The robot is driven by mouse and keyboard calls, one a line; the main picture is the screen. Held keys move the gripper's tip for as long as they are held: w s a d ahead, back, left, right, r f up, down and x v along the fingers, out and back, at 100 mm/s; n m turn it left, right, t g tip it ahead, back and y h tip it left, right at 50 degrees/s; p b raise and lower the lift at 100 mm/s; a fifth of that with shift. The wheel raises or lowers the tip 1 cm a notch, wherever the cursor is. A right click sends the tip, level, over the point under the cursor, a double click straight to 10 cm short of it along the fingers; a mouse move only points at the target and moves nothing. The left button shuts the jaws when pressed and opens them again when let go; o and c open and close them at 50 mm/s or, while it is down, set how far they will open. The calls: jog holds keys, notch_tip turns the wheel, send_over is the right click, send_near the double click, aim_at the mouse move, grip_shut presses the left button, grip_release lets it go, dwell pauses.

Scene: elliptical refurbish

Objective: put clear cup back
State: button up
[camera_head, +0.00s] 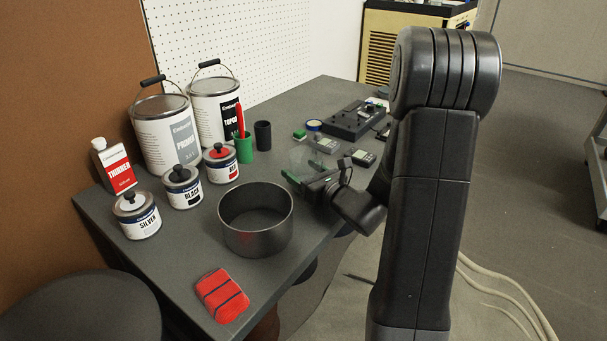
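A faint, see-through shape that looks like the clear cup (298,158) shows at the tip of my gripper (294,179), above the middle of the grey table. It seems upright, but its outline is hard to make out. My gripper reaches in from the right, low over the table, with green showing at its fingertips. The fingers and the cup's lower part overlap in this view, so I cannot tell whether the fingers touch or hold it. A green cup (242,148) with a red stick-like item in it and a dark cup (263,135) stand behind to the left.
A wide dark metal bowl (256,238) stands in front of my gripper. Small paint tins (184,188), large cans (166,135) and a thinner bottle (114,167) fill the left. A red cloth (222,295) lies at the front edge. Small devices (355,121) occupy the back right.

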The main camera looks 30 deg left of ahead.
jog(key=shift+r, duration=0.1)
jog(key=o, duration=0.6)
jog(key=shift+f, duration=0.2)
jog(key=o, duration=0.4)
jog(key=shift+o, duration=0.2)
jog(key=shift+r, duration=0.15)
jog(key=shift+r, duration=0.2)
jog(key=p+v, duration=0.1)
jog(key=v, duration=1.1)
jog(key=shift+f, duration=0.1)
jog(key=shift+a, duration=0.15)
